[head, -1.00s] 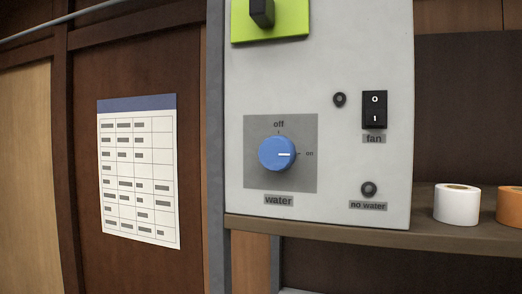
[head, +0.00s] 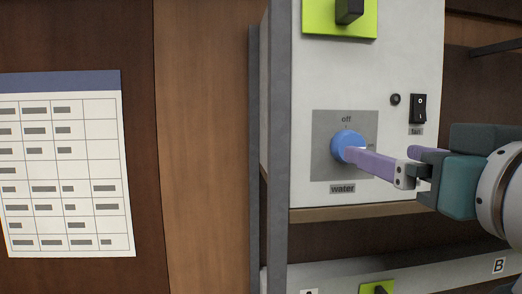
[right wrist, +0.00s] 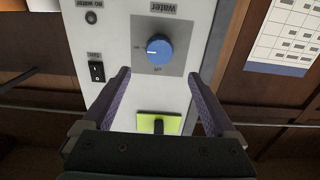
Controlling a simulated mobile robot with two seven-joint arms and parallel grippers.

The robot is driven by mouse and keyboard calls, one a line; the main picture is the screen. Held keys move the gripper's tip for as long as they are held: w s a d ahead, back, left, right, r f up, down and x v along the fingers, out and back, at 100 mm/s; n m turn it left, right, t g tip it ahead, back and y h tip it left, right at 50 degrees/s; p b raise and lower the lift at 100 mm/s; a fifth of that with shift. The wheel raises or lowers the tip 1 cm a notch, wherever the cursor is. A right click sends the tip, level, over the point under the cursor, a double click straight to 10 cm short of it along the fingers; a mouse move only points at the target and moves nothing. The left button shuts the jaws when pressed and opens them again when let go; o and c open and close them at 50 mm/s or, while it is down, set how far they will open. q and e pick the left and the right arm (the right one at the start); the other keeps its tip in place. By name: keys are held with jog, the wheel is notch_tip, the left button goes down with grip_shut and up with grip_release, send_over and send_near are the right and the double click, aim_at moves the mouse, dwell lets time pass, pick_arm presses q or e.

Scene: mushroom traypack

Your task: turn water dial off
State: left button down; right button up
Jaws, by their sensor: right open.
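The blue water dial (head: 344,146) sits on a grey plate on the white control box (head: 310,80), with "off" printed above it. My right gripper (head: 370,160) comes in from the right, and its purple fingers cover the dial's right side in the head view. The upside-down right wrist view shows the dial (right wrist: 159,48) beyond the two open fingertips (right wrist: 159,75), roughly centred between their lines. Its white mark points at the "on" side. I see nothing between the fingers. Whether a fingertip touches the dial I cannot tell. My left gripper is not in view.
A black fan switch (head: 418,108) is right of the dial, and a green plate with a black knob (head: 348,10) is above it. A shelf edge (head: 350,212) runs below the box. A paper chart (head: 65,165) hangs on the left.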

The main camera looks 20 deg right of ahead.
aim_at(353, 141)
jog(key=p+x, duration=0.4)
jog(key=x, duration=0.3)
jog(key=shift+w+d+r, duration=0.15)
jog(key=shift+r, duration=0.05)
pick_arm(q)
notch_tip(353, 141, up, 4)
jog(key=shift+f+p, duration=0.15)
jog(key=shift+p, duration=0.15)
pick_arm(e)
jog(key=shift+w+d+f, duration=0.1)
jog(key=shift+w+f, duration=0.15)
jog(key=shift+w, duration=0.4)
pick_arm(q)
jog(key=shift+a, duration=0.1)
pick_arm(e)
jog(key=c, duration=1.4)
jog(key=shift+o, duration=0.2)
